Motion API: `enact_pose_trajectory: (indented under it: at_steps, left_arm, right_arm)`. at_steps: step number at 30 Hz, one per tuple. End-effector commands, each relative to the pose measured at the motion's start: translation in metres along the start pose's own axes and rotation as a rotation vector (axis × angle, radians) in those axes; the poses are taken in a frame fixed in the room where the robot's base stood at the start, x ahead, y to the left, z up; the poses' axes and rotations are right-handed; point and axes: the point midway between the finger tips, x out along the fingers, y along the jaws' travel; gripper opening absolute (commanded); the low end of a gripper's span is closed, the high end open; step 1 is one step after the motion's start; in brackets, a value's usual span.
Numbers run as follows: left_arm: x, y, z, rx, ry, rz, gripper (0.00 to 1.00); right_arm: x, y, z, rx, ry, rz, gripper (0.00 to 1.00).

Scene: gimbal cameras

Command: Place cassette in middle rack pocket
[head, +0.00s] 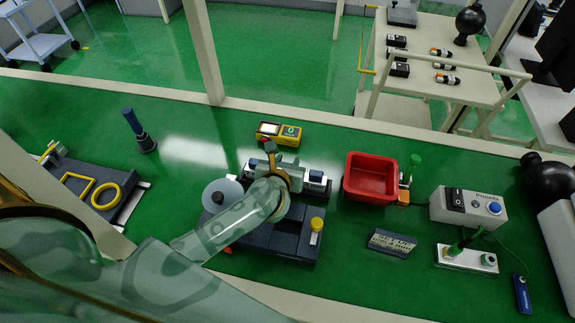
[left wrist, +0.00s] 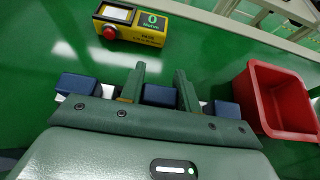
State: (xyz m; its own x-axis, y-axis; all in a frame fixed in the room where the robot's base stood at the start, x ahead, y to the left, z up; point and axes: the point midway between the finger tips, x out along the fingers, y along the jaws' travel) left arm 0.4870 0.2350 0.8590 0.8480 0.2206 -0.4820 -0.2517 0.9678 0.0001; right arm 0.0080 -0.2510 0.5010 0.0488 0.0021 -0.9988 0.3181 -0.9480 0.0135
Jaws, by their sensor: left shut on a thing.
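My left gripper (head: 270,160) reaches over the dark fixture (head: 285,240) on the green bench. In the left wrist view its two green fingers (left wrist: 160,82) stand either side of a dark blue block, which I take as the cassette (left wrist: 160,96); they are shut on it. Its lower part is hidden by the gripper body. A rack (head: 318,187) with blue and white parts lies behind the gripper. Blue blocks show left (left wrist: 78,84) and right (left wrist: 226,109) of the held one. I cannot tell whether the cassette is seated in a pocket. My right gripper is not in view.
A yellow device (head: 279,133) with a red button stands just behind the rack. A red bin (head: 371,178) is close on the right. A switch box (head: 468,207) is farther right.

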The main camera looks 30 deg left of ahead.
Motion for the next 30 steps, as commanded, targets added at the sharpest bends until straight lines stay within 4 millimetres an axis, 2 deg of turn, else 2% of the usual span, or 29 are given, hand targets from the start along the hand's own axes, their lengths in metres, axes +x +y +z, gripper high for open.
enact_pose_trajectory:
  at_steps: [1,12,13,15,25,30]
  left_arm:
    - [0.004,0.0,-0.007,0.0,0.0,0.0,0.07]
    - [0.005,0.0,-0.009,0.0,-0.002,-0.001,0.07]
    - [0.004,0.0,-0.009,0.0,-0.002,0.0,0.41]
    - [0.004,0.0,-0.008,0.0,-0.002,-0.001,0.54]
    - [0.001,0.0,-0.003,0.0,-0.003,-0.001,0.54]
    - [-0.029,-0.001,-0.003,-0.002,-0.001,-0.002,0.54]
  right_arm:
    - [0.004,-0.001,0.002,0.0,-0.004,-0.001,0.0]
    - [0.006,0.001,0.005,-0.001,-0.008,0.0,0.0]
    - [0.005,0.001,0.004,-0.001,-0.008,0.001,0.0]
    - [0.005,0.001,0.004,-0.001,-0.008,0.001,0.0]
    - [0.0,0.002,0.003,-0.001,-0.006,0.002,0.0]
    - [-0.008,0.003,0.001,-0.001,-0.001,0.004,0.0]
